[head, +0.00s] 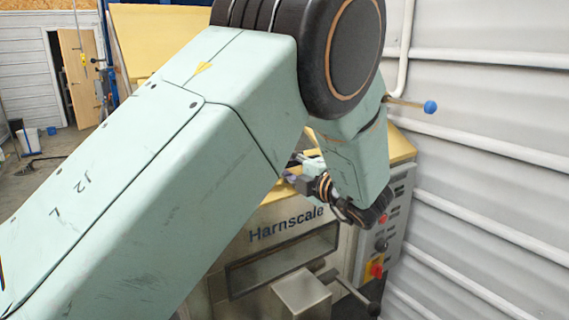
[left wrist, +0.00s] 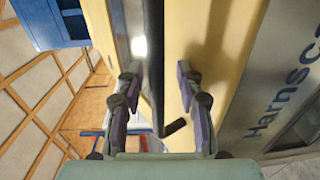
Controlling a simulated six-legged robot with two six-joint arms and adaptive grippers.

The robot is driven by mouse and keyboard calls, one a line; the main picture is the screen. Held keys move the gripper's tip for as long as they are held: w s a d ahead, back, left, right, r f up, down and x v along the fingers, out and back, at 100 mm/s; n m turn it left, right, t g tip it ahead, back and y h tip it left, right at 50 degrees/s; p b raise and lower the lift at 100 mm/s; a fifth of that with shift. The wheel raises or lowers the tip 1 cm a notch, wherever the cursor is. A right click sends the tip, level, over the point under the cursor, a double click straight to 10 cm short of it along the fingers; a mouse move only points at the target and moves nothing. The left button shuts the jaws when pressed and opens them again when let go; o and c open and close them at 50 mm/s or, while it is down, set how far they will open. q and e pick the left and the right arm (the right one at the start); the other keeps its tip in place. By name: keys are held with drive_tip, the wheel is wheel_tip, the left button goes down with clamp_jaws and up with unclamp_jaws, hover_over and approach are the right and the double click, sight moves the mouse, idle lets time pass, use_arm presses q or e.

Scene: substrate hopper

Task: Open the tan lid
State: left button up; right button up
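A tan panel (head: 150,35) shows behind my left arm at the upper left in the head view, and a tan top edge (head: 400,148) runs along the Harnscale machine. My arm hides most of the area between, so I cannot tell how the lid stands. My left gripper (head: 290,174) is at the machine's top front edge, partly hidden by my arm. In the left wrist view the gripper (left wrist: 160,95) is open, its purple-padded fingers on either side of a dark bar (left wrist: 153,55) with a bent end. Tan surface (left wrist: 230,50) lies beyond. My right gripper is out of view.
A rod with a blue ball (head: 430,107) sticks out at the right, near the white corrugated wall (head: 490,140). The machine front has a red knob (head: 376,270), a black-knobbed lever (head: 373,308) and a grey box (head: 300,295). Floor is open at the far left.

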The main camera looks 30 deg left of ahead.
use_arm(q)
drive_tip(key=shift+w+a, duration=0.1)
drive_tip(key=shift+a, duration=0.05)
drive_tip(key=shift+s+d+r, duration=0.25)
drive_tip(key=shift+s+r, duration=0.1)
drive_tip(key=shift+s, duration=0.1)
drive_tip(key=shift+w+a+f, duration=0.3)
drive_tip(key=shift+w+a, duration=0.05)
drive_tip(key=c, duration=0.4)
drive_tip(key=shift+s+d+r, duration=0.1)
drive_tip(key=shift+s+d, duration=0.05)
drive_tip(key=shift+d, duration=0.1)
clamp_jaws()
drive_tip(key=shift+a, duration=0.1)
